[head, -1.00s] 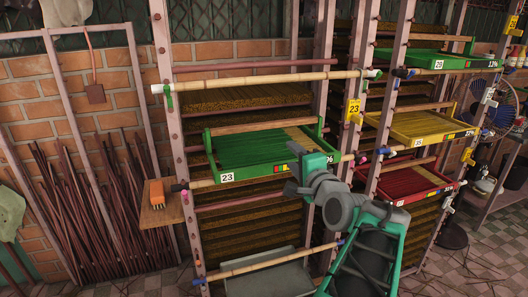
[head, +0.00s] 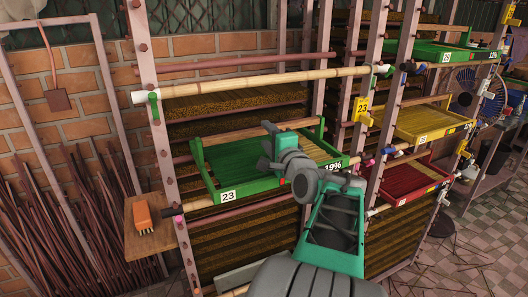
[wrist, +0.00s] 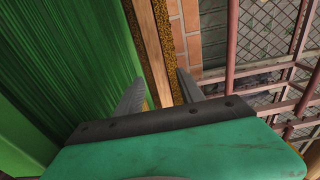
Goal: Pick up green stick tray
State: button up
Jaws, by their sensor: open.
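The green stick tray (head: 228,196), labelled 23 and 19%, rests in the rack in the head view. It holds green sticks on its left and brown ones on its right, with a wooden bar (head: 225,137) along its far side. My gripper (head: 268,128) is over the tray's far middle, at that bar. In the wrist view, my open gripper (wrist: 160,88) has two grey fingers, one on each side of the wooden bar (wrist: 150,50). The green sticks (wrist: 70,60) fill the left. I cannot tell whether the fingers touch the bar.
A bamboo pole (head: 260,84) crosses the rack above the tray. Rack posts (head: 155,110) stand at both sides. A yellow tray (head: 425,122), a red tray (head: 405,183) and another green tray (head: 445,52) are to the right. An orange object (head: 143,214) sits on a small left shelf.

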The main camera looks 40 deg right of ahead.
send_over(261, 147)
jog(key=shift+p, duration=0.35)
grip_shut()
dwell(0.3)
dwell(0.7)
jog(key=shift+r, duration=0.1)
